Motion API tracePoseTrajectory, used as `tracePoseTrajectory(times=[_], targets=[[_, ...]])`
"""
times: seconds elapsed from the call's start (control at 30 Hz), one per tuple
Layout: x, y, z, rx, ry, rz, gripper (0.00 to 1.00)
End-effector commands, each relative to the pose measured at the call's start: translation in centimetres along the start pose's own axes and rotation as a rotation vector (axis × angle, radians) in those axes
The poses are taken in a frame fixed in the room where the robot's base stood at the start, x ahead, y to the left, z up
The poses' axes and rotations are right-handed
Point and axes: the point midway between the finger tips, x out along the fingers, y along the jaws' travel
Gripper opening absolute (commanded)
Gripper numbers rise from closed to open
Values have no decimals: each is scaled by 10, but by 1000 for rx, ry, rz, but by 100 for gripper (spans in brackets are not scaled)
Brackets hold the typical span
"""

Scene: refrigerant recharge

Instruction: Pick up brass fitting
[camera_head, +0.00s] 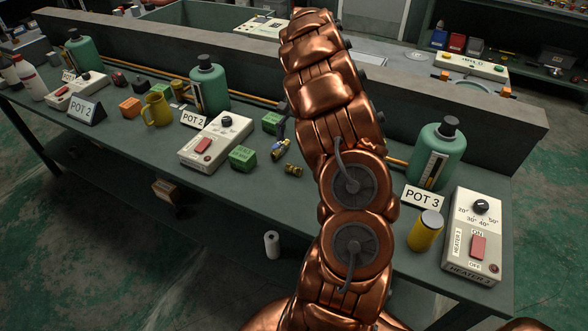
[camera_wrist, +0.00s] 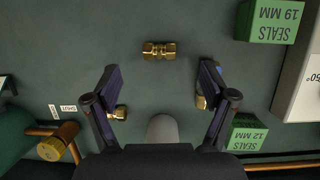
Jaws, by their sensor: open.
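A small brass fitting (camera_wrist: 160,50) lies on the grey-green bench top in the wrist view, a little beyond my fingertips and near the line between them. It also shows in the head view (camera_head: 293,170), left of my arm. My gripper (camera_wrist: 160,72) is open and empty, its two dark fingers spread apart. Other brass pieces show beside or behind the left finger (camera_wrist: 118,112) and right finger (camera_wrist: 200,102); whether they belong to one part I cannot tell. In the head view my gripper is mostly hidden by my arm.
Green seal boxes, 19 MM (camera_wrist: 269,20) and 12 MM (camera_wrist: 245,132), stand at the right of the wrist view. A blue-handled brass valve (camera_head: 280,150) lies near the fitting. A white heater box (camera_head: 207,141) stands left; a copper pipe (camera_head: 397,162) runs behind.

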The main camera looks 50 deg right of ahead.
Motion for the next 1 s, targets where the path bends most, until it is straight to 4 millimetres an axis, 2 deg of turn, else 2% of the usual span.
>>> tracePoseTrajectory(times=[0.1,0.23,0.77,1.0], targets=[[8,2,-17,18,-29,-27,83],[12,3,-23,27,-45,-42,83],[45,3,-23,29,-50,-45,83],[67,5,-22,30,-49,-44,83]])
